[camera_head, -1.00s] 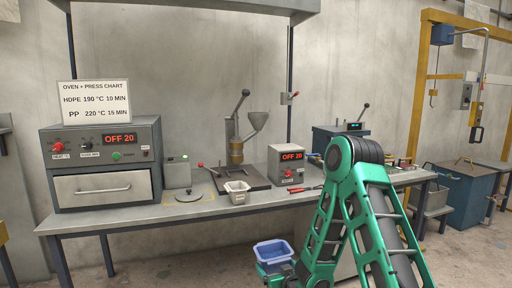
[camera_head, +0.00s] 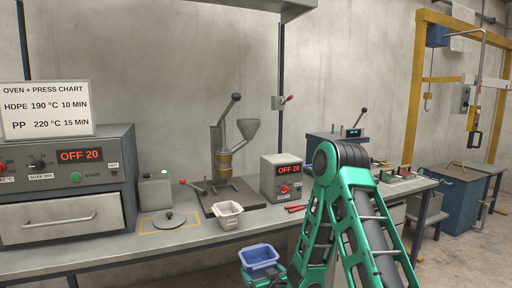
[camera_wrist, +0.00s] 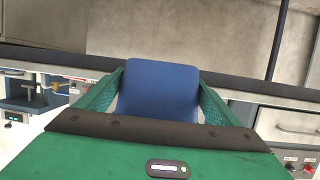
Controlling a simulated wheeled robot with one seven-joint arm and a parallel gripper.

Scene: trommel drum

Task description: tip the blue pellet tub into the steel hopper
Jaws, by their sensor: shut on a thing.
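The blue pellet tub (camera_head: 258,252) is low in front of the bench's front edge in the head view, with its open top facing up. My gripper (camera_head: 264,274) is shut on it. In the wrist view the blue tub (camera_wrist: 160,88) sits between the two green fingers of my gripper (camera_wrist: 160,78). The tub's inside is too small to make out any pellets. The steel hopper (camera_head: 247,131) is a grey funnel on the upright hand press (camera_head: 222,150), standing on the bench well above and behind the tub.
On the bench (camera_head: 110,255) are an oven (camera_head: 66,180) with a chart sign, a small pale tub (camera_head: 228,214), a lid-like disc (camera_head: 168,220) and a control box (camera_head: 282,178). The control box stands right of the press. A yellow frame (camera_head: 416,90) rises at the right.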

